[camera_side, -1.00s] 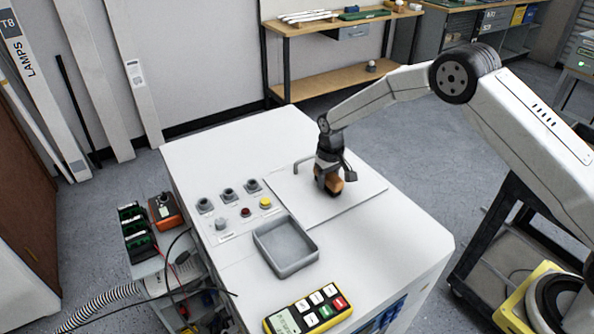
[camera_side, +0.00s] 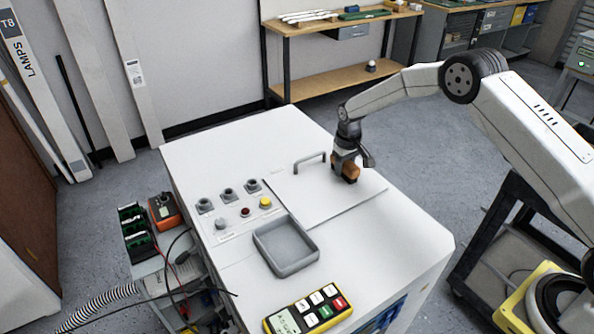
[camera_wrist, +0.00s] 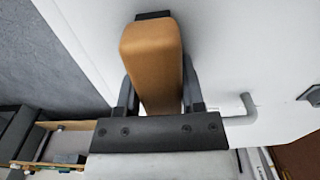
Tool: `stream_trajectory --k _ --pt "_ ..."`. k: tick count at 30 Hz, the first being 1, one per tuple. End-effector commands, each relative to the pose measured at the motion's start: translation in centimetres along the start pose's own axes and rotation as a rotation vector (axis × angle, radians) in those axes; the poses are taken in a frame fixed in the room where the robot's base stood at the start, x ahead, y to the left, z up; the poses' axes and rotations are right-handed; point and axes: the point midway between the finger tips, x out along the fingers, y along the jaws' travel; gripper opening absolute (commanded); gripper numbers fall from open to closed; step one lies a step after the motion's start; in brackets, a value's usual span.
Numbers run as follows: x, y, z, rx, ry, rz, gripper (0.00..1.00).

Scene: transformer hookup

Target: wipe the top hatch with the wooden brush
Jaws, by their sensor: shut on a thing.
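The top hatch (camera_side: 318,200) is a flat white panel on the white cabinet, with a grey bar handle (camera_side: 309,160) along its far left side. My gripper (camera_side: 345,165) is over the far right part of the hatch. It is shut on the wooden brush (camera_side: 351,171), a brown block with a dark underside. In the wrist view the brush (camera_wrist: 154,62) sits between the two dark fingers (camera_wrist: 158,98), and the handle (camera_wrist: 243,110) is to the right. The brush is at or just above the hatch surface; I cannot tell if it touches.
A grey tray (camera_side: 286,262), knobs, a red button and a yellow button (camera_side: 265,202) are left of the hatch. A yellow meter (camera_side: 308,309) lies at the cabinet's near edge. The cabinet top between hatch and near right corner is clear.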

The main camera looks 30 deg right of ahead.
Motion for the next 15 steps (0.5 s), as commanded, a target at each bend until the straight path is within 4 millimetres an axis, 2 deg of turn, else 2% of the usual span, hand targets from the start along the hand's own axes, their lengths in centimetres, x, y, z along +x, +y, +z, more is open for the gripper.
stream_trajectory --k 1,15 --pt "0.1 -0.8 0.1 -0.004 -0.002 -0.001 0.00" --pt "0.1 -5.1 0.1 -0.003 -0.002 -0.001 0.00"
